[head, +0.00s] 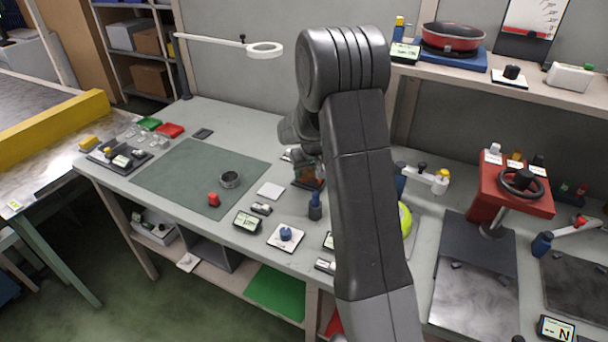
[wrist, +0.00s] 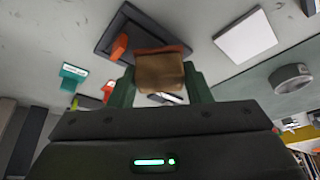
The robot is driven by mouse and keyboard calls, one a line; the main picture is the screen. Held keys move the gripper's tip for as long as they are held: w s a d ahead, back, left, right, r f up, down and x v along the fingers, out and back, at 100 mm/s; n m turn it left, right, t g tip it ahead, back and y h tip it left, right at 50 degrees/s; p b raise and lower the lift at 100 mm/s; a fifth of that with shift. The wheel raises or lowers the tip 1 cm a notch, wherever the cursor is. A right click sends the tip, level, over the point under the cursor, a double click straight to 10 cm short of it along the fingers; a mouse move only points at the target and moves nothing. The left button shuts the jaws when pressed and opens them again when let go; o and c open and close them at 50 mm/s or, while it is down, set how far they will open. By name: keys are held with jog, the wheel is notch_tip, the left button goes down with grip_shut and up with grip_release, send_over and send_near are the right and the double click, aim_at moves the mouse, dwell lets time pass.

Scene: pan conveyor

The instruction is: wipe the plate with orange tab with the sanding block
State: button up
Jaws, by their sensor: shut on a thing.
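My gripper (wrist: 160,82) has green fingers and is shut on the sanding block (wrist: 160,72), a tan-brown block with a reddish edge, in the wrist view. The dark square plate with the orange tab (wrist: 119,46) lies just beyond the block in that view. The block overlaps part of the plate in the picture, and I cannot tell if they touch. In the head view my arm hides most of this area. Only a small dark and reddish patch shows by my gripper (head: 308,172) there.
A white square plate (wrist: 246,36) lies beside the dark plate. A teal-tabbed item (wrist: 72,72) lies at left in the wrist view.

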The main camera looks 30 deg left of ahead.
jog(key=shift+r+p, duration=1.15)
jog(key=shift+r, duration=1.55)
